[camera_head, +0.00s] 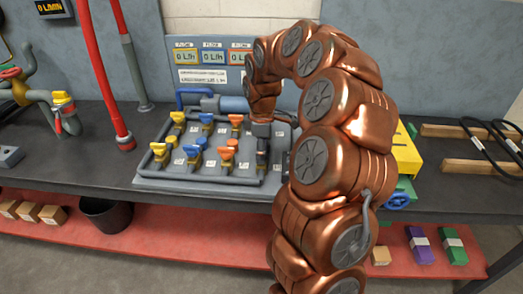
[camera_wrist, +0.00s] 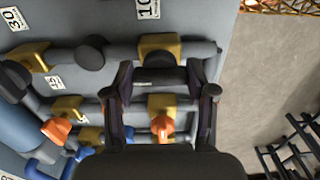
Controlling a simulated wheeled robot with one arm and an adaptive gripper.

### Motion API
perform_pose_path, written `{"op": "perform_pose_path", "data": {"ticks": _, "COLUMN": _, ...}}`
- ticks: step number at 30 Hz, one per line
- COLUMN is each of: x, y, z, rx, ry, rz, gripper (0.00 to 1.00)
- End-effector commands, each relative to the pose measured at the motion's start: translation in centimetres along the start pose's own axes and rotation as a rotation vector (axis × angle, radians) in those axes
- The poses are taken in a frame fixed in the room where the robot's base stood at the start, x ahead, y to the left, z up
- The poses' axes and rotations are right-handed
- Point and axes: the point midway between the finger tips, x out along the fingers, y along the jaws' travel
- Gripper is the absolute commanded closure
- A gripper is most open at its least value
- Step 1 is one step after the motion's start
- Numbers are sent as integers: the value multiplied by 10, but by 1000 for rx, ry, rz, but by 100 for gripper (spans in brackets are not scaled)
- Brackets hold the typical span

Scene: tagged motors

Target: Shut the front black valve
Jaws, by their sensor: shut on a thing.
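The front black valve shows in the wrist view as a brass body (camera_wrist: 160,44) on a grey pipe. Its dark handle (camera_wrist: 158,86) lies across between the fingers. My gripper (camera_wrist: 160,74) is shut on that handle, with one finger at each side. In the head view my gripper (camera_head: 262,148) reaches down at the right end of the valve panel (camera_head: 190,184). There my gripper and arm hide most of the black valves. In the wrist view the rear black valve's brass body (camera_wrist: 28,56) is at the left, partly cut off.
Yellow valves (camera_head: 160,149) and blue valves (camera_head: 194,152) are farther left. A red post (camera_head: 103,75) stands left of the panel. A yellow box (camera_head: 405,152) is to the right.

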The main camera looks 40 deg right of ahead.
Motion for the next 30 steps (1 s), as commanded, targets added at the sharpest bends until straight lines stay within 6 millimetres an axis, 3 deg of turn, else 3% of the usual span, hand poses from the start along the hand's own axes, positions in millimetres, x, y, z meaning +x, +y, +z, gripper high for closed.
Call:
{"op": "perform_pose_path", "data": {"ticks": 4, "x": 0, "y": 0, "z": 0, "rx": 0, "ry": 0, "rz": -2, "gripper": 78}}
{"op": "perform_pose_path", "data": {"ticks": 16, "x": 3, "y": 0, "z": 0, "rx": 77, "ry": -2, "rz": -1, "gripper": 79}}
{"op": "perform_pose_path", "data": {"ticks": 30, "x": 4, "y": 0, "z": 0, "rx": 470, "ry": -2, "rz": 0, "gripper": 79}}
